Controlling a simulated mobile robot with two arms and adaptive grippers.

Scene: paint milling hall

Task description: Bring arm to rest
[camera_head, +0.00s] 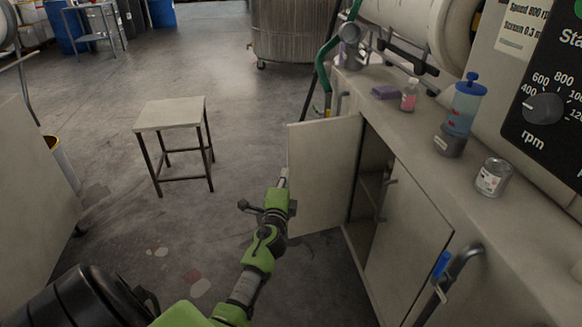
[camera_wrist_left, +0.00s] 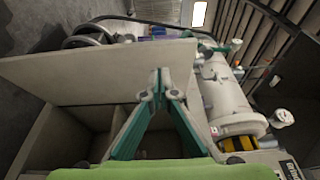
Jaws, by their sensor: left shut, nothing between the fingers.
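My left arm, green and grey, reaches up from the bottom of the head view. Its gripper (camera_head: 283,180) is shut and empty, in front of the open door (camera_head: 320,175) of the cabinet under the bench. I cannot tell whether it touches the door. In the left wrist view the two teal fingers of the gripper (camera_wrist_left: 160,82) meet at their tips, with nothing between them. Behind them are the pale door panel (camera_wrist_left: 110,72) and the open cabinet compartments (camera_wrist_left: 50,140). My right gripper is not in view.
The bench top (camera_head: 420,125) holds a purple sponge (camera_head: 385,92), a small pink-labelled bottle (camera_head: 409,95), a blue-topped bottle (camera_head: 465,105) and a can (camera_head: 492,177). A stool (camera_head: 170,115) stands left of the door. The floor between them is clear. A large vat (camera_head: 295,35) stands behind.

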